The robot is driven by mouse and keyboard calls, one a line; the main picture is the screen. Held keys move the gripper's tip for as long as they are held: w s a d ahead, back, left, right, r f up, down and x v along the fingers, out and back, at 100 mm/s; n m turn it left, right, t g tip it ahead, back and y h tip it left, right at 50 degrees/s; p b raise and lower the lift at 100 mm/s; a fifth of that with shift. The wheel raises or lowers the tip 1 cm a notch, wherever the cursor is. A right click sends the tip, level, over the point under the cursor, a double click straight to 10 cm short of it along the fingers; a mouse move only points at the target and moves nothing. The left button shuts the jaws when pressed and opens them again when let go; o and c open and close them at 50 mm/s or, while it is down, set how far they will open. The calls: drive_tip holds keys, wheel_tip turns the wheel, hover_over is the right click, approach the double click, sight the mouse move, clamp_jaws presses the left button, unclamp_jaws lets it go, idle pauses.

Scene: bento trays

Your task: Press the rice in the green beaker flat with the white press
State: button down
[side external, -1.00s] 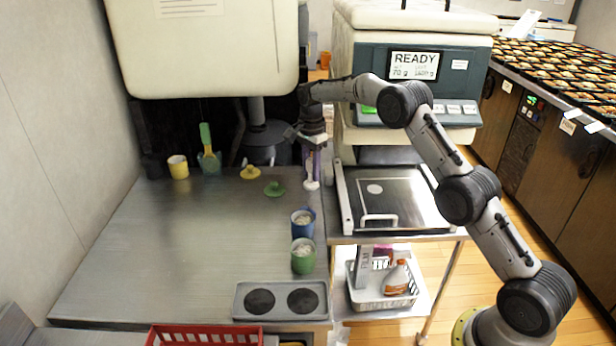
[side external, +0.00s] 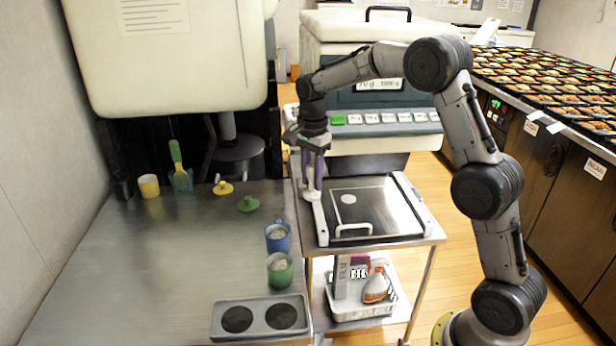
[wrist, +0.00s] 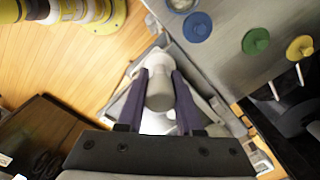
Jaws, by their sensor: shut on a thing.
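My gripper (side external: 313,181) is shut on the white press (side external: 312,194), which hangs below the purple fingers near the left edge of the side cart. In the wrist view, the white press (wrist: 158,92) sits between both fingers. The green beaker (side external: 280,273) stands upright on the steel counter near its right edge, with pale rice showing inside. My gripper is behind and to the right of it, apart from it. How flat the rice is cannot be told.
A blue beaker (side external: 278,240) with rice stands just behind the green one. A grey two-hole holder (side external: 259,333) lies in front. Yellow (side external: 223,187) and green (side external: 248,204) knobbed pieces lie farther back. The cart (side external: 425,232) is at right.

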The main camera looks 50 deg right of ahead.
drive_tip(key=c, duration=1.2)
unclamp_jaws()
clamp_jaws()
drive_tip(key=s+a+n, duration=0.2)
drive_tip(key=a+n, duration=0.1)
drive_tip(key=a, duration=0.5)
drive_tip(key=s+a+n, duration=0.2)
drive_tip(key=a+n, duration=0.1)
drive_tip(key=a, duration=0.6)
drive_tip(key=shift+w+d+f, duration=0.1)
drive_tip(key=shift+f, duration=2)
